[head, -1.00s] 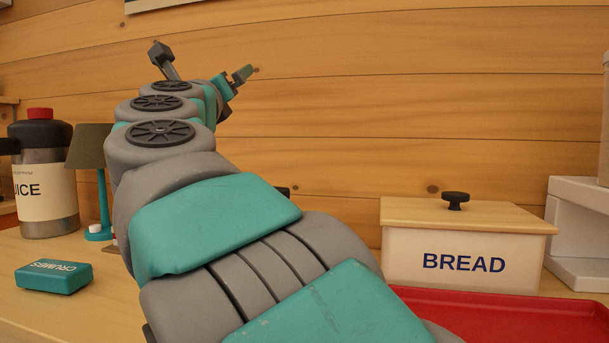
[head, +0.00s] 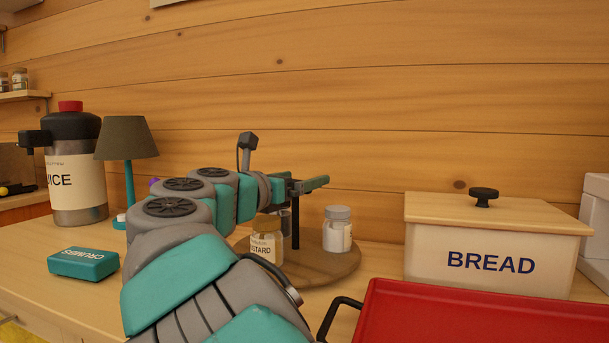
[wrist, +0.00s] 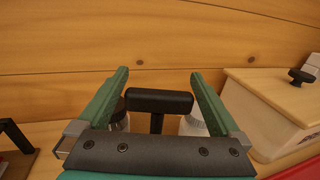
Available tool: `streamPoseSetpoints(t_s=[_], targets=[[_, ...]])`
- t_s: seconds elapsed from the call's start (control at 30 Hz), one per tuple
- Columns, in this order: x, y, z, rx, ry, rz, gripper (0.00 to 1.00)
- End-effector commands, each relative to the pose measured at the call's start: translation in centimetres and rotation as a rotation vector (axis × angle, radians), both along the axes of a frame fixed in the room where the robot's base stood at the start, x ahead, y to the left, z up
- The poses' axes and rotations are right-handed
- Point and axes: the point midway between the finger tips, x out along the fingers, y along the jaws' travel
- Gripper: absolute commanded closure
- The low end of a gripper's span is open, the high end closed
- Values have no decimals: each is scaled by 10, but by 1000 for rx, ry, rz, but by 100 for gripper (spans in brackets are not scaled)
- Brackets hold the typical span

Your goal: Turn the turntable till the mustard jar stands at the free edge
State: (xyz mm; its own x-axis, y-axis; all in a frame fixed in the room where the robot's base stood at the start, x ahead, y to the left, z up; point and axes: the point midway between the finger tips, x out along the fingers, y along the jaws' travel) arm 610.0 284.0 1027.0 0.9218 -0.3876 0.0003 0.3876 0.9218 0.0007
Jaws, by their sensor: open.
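The turntable (head: 325,273) is a round wooden disc on the counter, partly hidden by my arm. The mustard jar (head: 266,240), with a tan lid and a label reading "STARD", stands at its near left side. A grey-lidded jar (head: 337,230) stands at the right. Another jar (head: 285,222) is mostly hidden behind a black post (head: 296,232) rising from the disc. My gripper (head: 308,184) is open above the turntable, by the post's top. In the wrist view a black T-shaped handle (wrist: 158,101) shows between the open fingers (wrist: 158,74); contact cannot be told.
A red tray (head: 470,315) with a black handle lies at the front right. The bread box (head: 490,250) stands behind it. The log wall closes the back.

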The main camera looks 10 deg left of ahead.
Motion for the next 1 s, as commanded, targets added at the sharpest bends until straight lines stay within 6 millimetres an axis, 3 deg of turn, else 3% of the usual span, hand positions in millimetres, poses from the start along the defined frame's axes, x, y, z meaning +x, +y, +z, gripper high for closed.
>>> streamPoseSetpoints(t_s=[0.17,0.47,1.0], targets=[[13,-5,0,0,0,0,0],[14,-6,0,0,0,0,0],[14,-6,0,-1,0,1,61]])
